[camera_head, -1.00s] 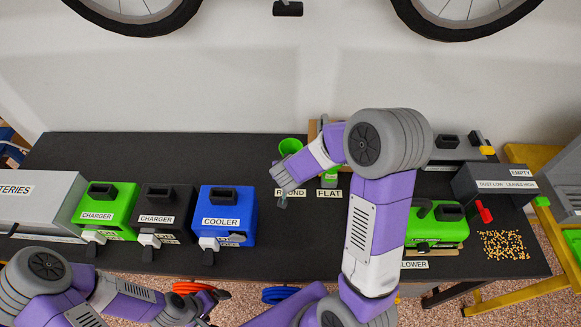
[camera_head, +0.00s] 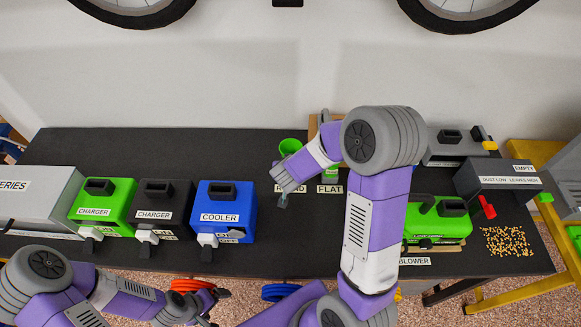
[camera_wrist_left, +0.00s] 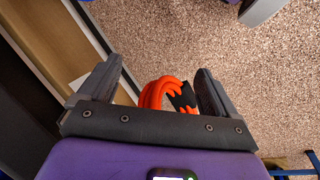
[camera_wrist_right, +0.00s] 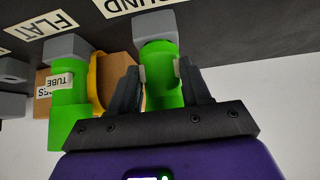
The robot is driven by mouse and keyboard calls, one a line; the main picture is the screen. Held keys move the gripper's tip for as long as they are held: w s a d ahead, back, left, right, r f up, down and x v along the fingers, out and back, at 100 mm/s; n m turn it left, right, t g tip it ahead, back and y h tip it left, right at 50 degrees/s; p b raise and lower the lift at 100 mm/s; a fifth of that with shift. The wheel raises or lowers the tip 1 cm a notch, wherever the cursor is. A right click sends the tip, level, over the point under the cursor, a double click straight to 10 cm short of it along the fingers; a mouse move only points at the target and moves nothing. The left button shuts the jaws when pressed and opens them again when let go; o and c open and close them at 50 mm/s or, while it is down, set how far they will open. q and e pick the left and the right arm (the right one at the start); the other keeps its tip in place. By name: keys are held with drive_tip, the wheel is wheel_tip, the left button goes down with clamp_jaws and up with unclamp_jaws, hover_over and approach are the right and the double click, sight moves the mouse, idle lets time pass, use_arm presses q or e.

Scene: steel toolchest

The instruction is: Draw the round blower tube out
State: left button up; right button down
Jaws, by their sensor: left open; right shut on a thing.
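The round blower tube (camera_wrist_right: 160,65) is a green cylinder beside the ROUND label, with its end at a grey block (camera_wrist_right: 154,24). Its green rim (camera_head: 291,147) shows past my right gripper in the head view. My right gripper (camera_wrist_right: 160,85) is shut on the tube, one finger on each side. In the head view my right gripper (camera_head: 286,180) hides much of the tube. My left gripper (camera_head: 213,300) is open and empty, low in front of the table. In the left wrist view its fingers (camera_wrist_left: 158,85) stand wide apart.
Another green tube (camera_wrist_right: 70,110) stands close by at the FLAT label, near a yellow ring (camera_wrist_right: 97,82) and a cardboard box (camera_wrist_right: 118,68). The blue cooler (camera_head: 225,208) and green blower (camera_head: 438,225) flank my right arm. An orange coil (camera_wrist_left: 165,93) shows beyond my left fingers.

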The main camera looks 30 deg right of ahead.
drive_tip(key=shift+f, duration=0.25)
drive_tip(key=shift+c, duration=2.2)
unclamp_jaws()
drive_tip(key=p+v, duration=0.3)
drive_tip(key=v, duration=0.4)
drive_tip(key=shift+s+r, duration=0.2)
drive_tip(key=shift+r, duration=0.05)
drive_tip(key=shift+a+f, duration=0.1)
